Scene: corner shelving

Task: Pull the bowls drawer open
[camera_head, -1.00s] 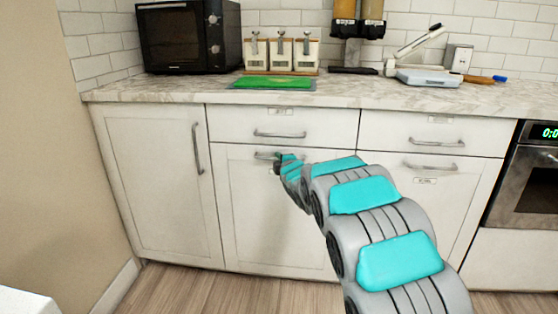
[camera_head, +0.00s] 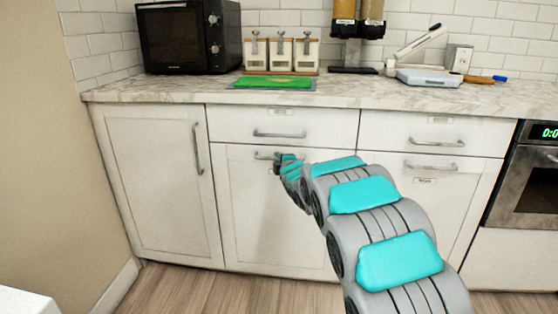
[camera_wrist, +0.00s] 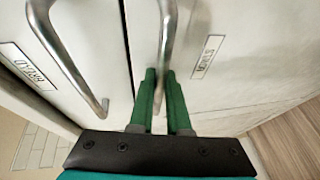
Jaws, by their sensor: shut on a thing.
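The lower middle drawer front (camera_head: 260,215) is white, with a bar handle (camera_head: 264,156) near its top edge. It looks closed, flush with the fronts around it. My gripper (camera_head: 281,160) is at the right part of this handle. In the wrist view, the green fingers of my gripper (camera_wrist: 161,75) are shut on the handle (camera_wrist: 167,40), one on each side of it. A small label (camera_wrist: 207,57) beside the handle seems to read BOWLS. In the head view, my gripper and arm hide part of the handle and front.
Above is another drawer (camera_head: 283,122) with its own handle; it also shows in the wrist view (camera_wrist: 65,60). A tall door (camera_head: 155,185) is to the left and an oven (camera_head: 525,175) to the right. The wooden floor (camera_head: 225,288) in front is clear.

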